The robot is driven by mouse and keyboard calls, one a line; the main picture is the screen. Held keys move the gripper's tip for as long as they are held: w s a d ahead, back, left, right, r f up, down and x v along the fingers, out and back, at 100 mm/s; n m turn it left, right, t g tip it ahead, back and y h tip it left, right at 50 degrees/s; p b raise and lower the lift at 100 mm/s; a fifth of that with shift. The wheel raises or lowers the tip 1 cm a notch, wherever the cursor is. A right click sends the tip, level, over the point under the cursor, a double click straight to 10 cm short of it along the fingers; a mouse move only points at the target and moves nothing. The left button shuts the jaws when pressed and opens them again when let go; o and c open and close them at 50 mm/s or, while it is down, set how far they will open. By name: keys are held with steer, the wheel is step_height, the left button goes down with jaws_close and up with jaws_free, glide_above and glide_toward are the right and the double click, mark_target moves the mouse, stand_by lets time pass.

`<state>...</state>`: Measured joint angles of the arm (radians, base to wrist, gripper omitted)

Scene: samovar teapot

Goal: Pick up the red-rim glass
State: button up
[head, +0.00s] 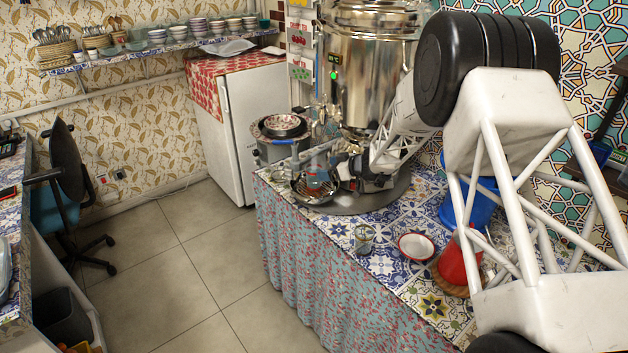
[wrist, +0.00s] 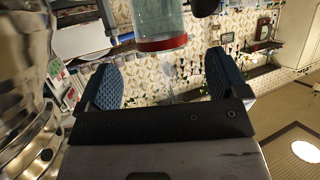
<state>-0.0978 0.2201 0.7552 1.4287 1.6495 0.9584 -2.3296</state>
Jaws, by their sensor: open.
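The red-rim glass (wrist: 160,22) is clear, with a red band at its mouth. It shows at the top of the upside-down wrist view, beyond the fingertips. In the head view a small glass with reddish colour (head: 317,179), likely the same one, stands at the metal drip bowl under the samovar. My gripper (wrist: 160,78) is open, its two blue finger pads apart with nothing between them. In the head view my gripper (head: 322,155) is beside the samovar, just above the glass, and partly hidden by clutter.
The large metal samovar (head: 362,70) stands close to my gripper, with the drip bowl (head: 318,197) below. A pot (head: 284,126) stands behind. On the tiled counter are another glass (head: 364,238), a red-rimmed bowl (head: 415,247) and a red cone-like object (head: 458,262).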

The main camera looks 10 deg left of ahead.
mark_target(308, 169)
steer(key=shift+w+a+f, duration=0.25)
steer(key=shift+a, duration=0.35)
steer(key=shift+x, duration=2.65)
steer(key=shift+s+d+f, duration=0.1)
steer(key=c, duration=1.2)
steer(key=shift+r, duration=0.45)
steer(key=shift+s+d+r, duration=0.7)
steer(key=shift+s+d, duration=0.05)
steer(key=shift+s, duration=1.7)
steer(key=shift+s+d+r, duration=0.65)
steer(key=shift+s+d, duration=0.1)
steer(key=shift+s, duration=1.75)
steer(key=shift+s+d+r, duration=0.7)
steer(key=shift+s+d, duration=0.1)
steer(key=shift+s, duration=1.65)
steer(key=shift+s, duration=0.2)
